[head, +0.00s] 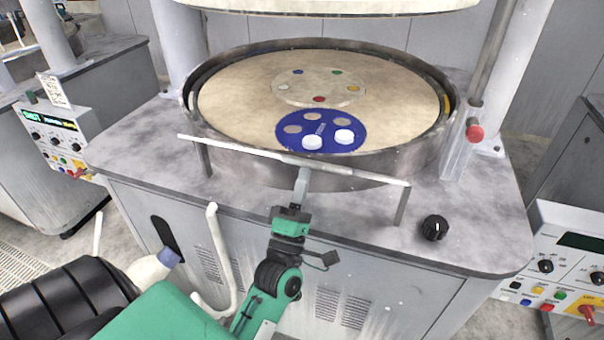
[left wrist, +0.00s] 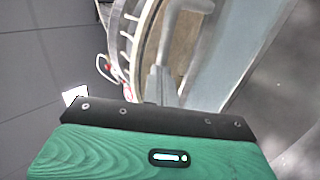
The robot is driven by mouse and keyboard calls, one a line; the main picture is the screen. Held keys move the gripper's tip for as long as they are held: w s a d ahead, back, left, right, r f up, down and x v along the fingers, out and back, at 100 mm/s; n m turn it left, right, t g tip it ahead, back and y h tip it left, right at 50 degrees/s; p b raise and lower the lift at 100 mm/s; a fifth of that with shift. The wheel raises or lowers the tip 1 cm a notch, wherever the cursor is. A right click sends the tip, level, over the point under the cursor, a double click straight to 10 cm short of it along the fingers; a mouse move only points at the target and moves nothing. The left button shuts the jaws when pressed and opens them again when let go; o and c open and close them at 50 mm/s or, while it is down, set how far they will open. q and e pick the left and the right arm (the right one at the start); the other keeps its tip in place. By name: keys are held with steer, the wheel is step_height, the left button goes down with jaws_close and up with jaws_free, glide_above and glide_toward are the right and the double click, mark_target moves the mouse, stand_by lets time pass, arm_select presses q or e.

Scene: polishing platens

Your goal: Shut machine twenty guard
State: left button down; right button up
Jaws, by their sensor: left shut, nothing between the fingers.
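The guard (head: 260,152) is a thin pale bar on short legs along the front rim of the round platen basin (head: 430,150). It slopes down to the right in the head view. My left gripper (head: 302,182) is shut and empty, its tips pointing up at the middle of the bar from the front. The tips are at or just under the bar; I cannot tell whether they touch it. In the left wrist view the grey fingers (left wrist: 166,85) reach up beside the curved rim. My right gripper is not in view. No machine number is readable.
A blue carrier (head: 290,143) with white discs lies on the beige platen (head: 240,100). A black knob (head: 434,228) sits on the front right of the deck. Control panels stand at left (head: 60,135) and right (head: 570,262). A pale upper plate (head: 330,8) hangs above.

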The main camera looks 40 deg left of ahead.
arm_select(q)
steer(key=shift+g, duration=0.9)
steer(key=w+r+p, duration=0.1)
steer(key=p, duration=0.1)
steer(key=w+r+p, duration=0.1)
steer(key=r+p, duration=0.1)
steer(key=w+a+r+p, duration=0.1)
steer(key=r+p, duration=0.1)
steer(key=shift+w+r+p, duration=0.2)
steer(key=shift+r+p, duration=0.05)
steer(key=shift+p, duration=0.05)
steer(key=f+p+x, duration=0.1)
steer(key=x, duration=0.7)
steer(key=shift+w+r+p, duration=0.15)
steer(key=shift+w+p, duration=0.25)
steer(key=shift+w, duration=0.2)
steer(key=shift+a, duration=0.1)
